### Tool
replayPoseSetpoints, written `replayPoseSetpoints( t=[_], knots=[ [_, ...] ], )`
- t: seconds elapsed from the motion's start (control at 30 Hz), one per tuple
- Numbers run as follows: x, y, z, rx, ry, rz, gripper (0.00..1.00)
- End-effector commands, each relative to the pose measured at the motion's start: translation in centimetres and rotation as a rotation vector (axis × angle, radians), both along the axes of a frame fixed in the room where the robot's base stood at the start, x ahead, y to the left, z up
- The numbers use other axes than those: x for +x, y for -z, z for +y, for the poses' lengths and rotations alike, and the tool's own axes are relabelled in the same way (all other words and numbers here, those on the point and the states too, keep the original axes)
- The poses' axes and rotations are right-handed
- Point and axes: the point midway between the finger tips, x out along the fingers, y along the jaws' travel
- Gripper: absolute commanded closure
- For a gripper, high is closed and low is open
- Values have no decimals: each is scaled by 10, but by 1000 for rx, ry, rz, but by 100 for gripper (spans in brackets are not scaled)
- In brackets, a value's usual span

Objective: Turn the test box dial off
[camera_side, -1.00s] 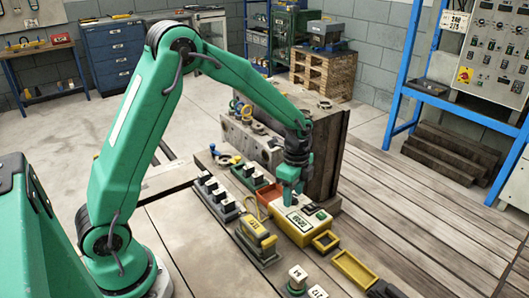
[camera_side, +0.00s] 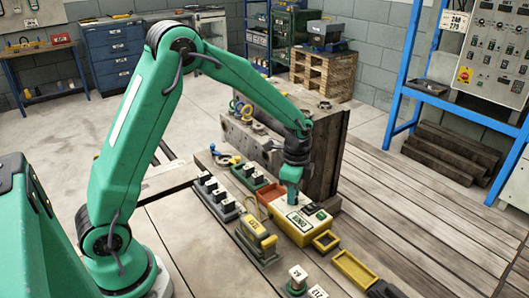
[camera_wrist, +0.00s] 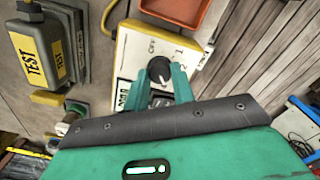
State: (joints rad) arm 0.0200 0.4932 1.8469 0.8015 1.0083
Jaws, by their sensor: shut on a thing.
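The yellow test box (camera_side: 286,227) stands on the bench in the side view, with a pale top and a small display. My gripper (camera_side: 291,208) points down onto its top from above. In the wrist view the test box's panel (camera_wrist: 133,48) carries the printed marks OFF, 1 and 2. The round black dial (camera_wrist: 160,68) sits between the two green fingertips of my gripper (camera_wrist: 161,76), which are shut on it. The fingers and my gripper's body hide part of the box. I cannot tell for certain which mark the dial points at.
An orange-red tray (camera_side: 269,193) lies behind the box. A grey and yellow TEST unit (camera_side: 257,236) stands left of it, and also shows in the wrist view (camera_wrist: 40,50). Yellow trays (camera_side: 354,270) lie to the right. A tall rusty block (camera_side: 325,150) stands close behind my gripper.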

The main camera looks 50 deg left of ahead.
Motion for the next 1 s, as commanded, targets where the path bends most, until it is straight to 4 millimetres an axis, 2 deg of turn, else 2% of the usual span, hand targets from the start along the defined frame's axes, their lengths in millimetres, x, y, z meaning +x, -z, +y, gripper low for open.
replayPoseSetpoints(
  t=[1.0],
  knots=[
    [0, -1, 0, 1, -947, 1, 98]
  ],
)
